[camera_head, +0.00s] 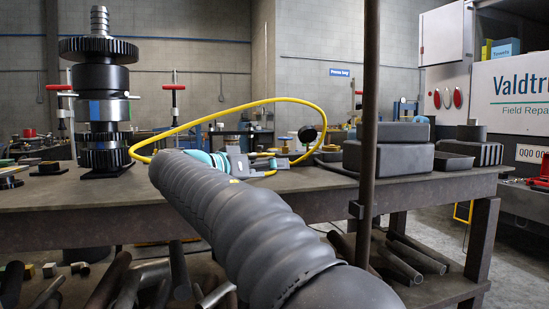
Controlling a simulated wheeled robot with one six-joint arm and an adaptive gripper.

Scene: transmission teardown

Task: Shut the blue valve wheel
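I cannot make out a blue valve wheel for certain in this view. My arm, in a grey ribbed sleeve, reaches forward from the lower right over the workbench (60,215). Its far end shows teal joint parts and a grey wrist. My gripper (277,162) is small and partly hidden beyond the wrist, low over the bench. I cannot tell whether its fingers are open or shut, or whether they touch anything. A yellow cable loops above the arm's end.
A tall gear stack (101,110) stands on the bench at left. Dark metal blocks (390,158) lie at right, behind a vertical post (369,120). Pipes (130,285) lie below the bench. A white Valdtri-lettered vehicle (515,90) stands at far right. Red-handled stands (173,88) are behind.

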